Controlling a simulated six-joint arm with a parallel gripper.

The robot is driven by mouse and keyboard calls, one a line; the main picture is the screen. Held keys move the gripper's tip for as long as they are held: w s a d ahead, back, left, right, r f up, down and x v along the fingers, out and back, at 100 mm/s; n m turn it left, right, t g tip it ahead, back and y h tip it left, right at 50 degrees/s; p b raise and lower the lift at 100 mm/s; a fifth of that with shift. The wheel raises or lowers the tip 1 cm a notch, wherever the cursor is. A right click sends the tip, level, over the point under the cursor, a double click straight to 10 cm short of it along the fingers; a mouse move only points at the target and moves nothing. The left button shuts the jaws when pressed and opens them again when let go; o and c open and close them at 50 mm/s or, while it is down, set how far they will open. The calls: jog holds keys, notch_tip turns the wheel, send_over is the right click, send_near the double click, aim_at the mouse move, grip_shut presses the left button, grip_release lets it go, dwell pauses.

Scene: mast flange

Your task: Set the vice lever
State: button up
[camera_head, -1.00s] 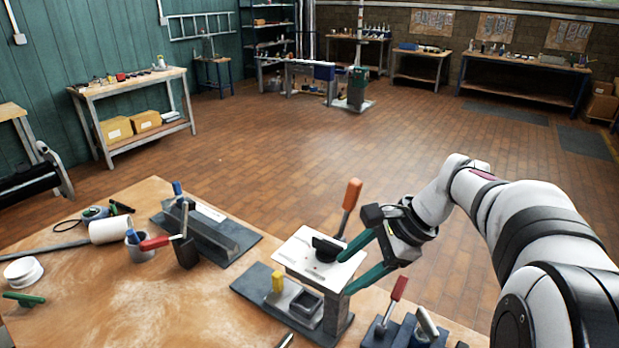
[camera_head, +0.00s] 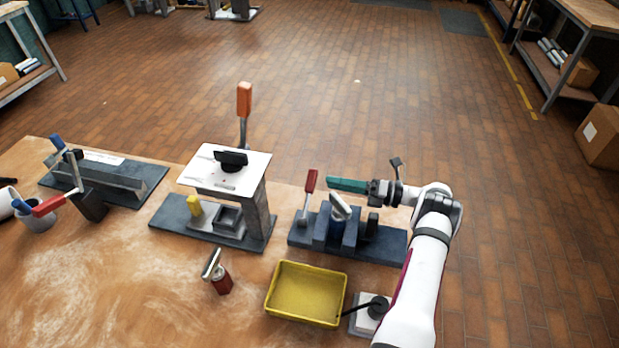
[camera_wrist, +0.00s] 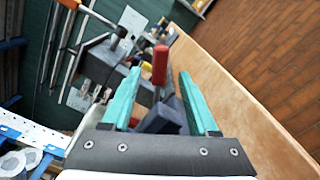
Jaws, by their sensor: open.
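The vice (camera_head: 345,238) is a dark blue-grey block on a flat base at the table's far edge, with a silver cylinder (camera_head: 340,206) tilted between its jaws. Its lever (camera_head: 310,182) has a red handle and stands nearly upright at the left end. My gripper (camera_head: 332,185), with teal fingers, is level just right of the red handle and points left at it. In the wrist view the lever's red handle (camera_wrist: 160,66) shows between the open fingertips (camera_wrist: 158,76), apparently ahead of them. I cannot tell the exact gap.
A fixture with a white top plate (camera_head: 200,178) and an orange-handled lever (camera_head: 244,100) stands left of the vice. A yellow tray (camera_head: 306,294) lies in front. Open floor lies beyond the table.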

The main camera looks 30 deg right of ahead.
aim_at(310, 179)
jog(key=x, duration=0.7)
jog(key=shift+w+a, duration=0.15)
jog(key=shift+a, duration=0.05)
grip_shut()
dwell(1.1)
